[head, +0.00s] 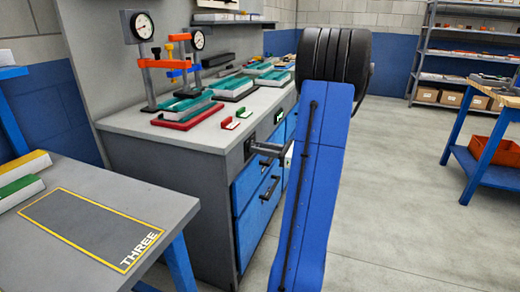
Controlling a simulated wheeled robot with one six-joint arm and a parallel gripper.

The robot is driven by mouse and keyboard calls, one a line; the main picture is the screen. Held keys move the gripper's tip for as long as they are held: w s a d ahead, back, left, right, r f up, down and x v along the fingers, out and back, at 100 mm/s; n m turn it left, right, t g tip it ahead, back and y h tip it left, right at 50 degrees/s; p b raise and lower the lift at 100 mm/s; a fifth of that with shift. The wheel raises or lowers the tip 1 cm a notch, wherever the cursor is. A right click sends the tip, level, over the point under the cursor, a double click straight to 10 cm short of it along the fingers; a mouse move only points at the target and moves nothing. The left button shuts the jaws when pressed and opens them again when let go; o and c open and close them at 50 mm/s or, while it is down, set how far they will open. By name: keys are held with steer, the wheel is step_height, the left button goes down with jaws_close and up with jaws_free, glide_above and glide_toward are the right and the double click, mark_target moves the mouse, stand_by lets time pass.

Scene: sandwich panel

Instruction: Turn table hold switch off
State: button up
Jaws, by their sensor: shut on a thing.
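My gripper (261,153) reaches left from behind my raised blue arm, at the front of the grey workbench. Its dark fingers are shut at a small dark switch plate (250,144) on the grey strip above the blue drawers. I take this to be the table hold switch. The plate is small and partly behind the fingers, so I cannot tell the switch's position. A second dark plate (279,115) sits further along the same strip.
Black drawer handles (270,190) stick out below my gripper. The bench top (135,122) carries gauge stands (143,27), a red-based green block (187,116) and small red and green pieces. A side table (180,207) marked THREE stands left. The floor (410,200) right is clear.

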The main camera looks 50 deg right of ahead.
steer(key=n, duration=1.3)
steer(key=shift+a+f+n, duration=0.1)
steer(key=shift+f+n, duration=0.05)
steer(key=shift+n, duration=0.15)
stand_by(0.6)
steer(key=o, duration=1)
steer(key=shift+s, duration=0.1)
steer(key=v, duration=1.7)
steer(key=shift+s, duration=0.15)
